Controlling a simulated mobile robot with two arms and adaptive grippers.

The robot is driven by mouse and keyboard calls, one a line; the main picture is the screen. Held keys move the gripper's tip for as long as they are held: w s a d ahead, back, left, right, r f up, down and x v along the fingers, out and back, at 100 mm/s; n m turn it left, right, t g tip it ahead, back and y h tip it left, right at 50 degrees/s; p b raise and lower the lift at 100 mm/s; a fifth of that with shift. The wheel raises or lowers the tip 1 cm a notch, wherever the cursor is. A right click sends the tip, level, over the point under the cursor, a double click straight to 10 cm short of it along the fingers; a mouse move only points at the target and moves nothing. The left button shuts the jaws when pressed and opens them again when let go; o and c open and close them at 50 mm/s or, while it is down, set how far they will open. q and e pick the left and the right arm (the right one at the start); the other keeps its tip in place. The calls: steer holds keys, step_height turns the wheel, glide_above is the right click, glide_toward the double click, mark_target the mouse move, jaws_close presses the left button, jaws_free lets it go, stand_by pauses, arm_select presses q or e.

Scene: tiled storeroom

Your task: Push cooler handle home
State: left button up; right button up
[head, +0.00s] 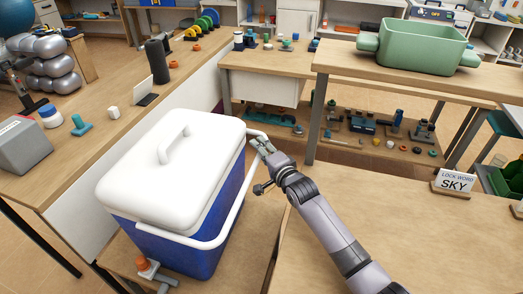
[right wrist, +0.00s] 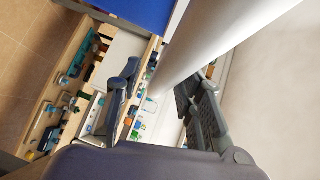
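The cooler (head: 215,247) has a blue body and a white lid with a small grip (head: 175,143) on top. Its white bail handle (head: 235,205) runs across the front below the lid, along the right side and back at the far right corner. The side bar stands a little off the body. My right gripper (head: 261,147) is at the far end of this bar. In the right wrist view the white bar (right wrist: 205,50) passes between or just in front of my spread fingers (right wrist: 157,82); contact cannot be told. My left gripper is not in view.
The cooler stands on a low wooden surface (head: 262,235) with a small orange-and-grey piece (head: 150,268) in front. A bench (head: 55,170) with loose items lies left. A green tub (head: 420,45) stands behind.

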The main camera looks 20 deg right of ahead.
steer(key=shift+c, duration=0.5)
jaws_close()
